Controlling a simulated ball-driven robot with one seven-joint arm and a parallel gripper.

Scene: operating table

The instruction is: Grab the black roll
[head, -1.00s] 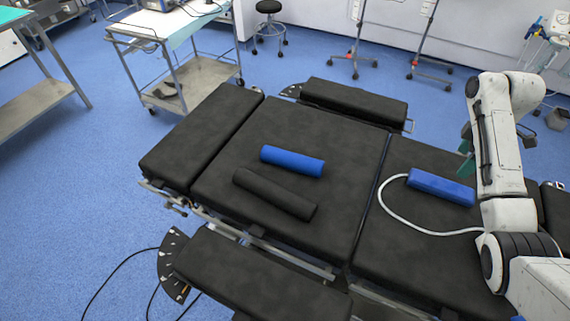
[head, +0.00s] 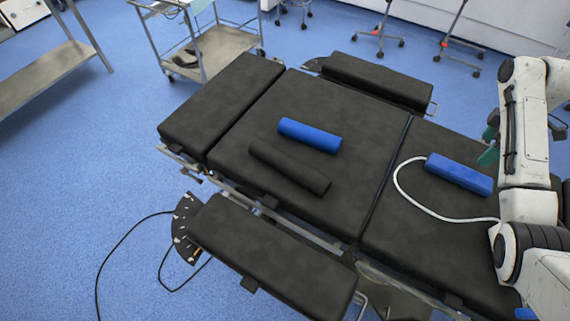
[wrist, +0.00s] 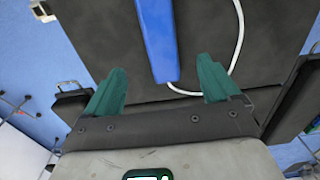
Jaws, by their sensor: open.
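The black roll (head: 289,167) lies on the dark padded operating table (head: 335,195), just in front of a blue roll (head: 309,135) and apart from it. The black roll is close in colour to the padding. My gripper (head: 489,144) is at the right of the head view, above the table's right section and well away from the black roll. In the wrist view my gripper (wrist: 160,88) shows two green fingers spread apart with nothing between them. The black roll cannot be made out in the wrist view.
A blue block (head: 459,174) with a white tube (head: 408,195) lies on the table near my arm; the block also shows in the wrist view (wrist: 157,40). Padded side rests flank the table. A trolley (head: 213,50) stands behind, and cables lie on the floor at left.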

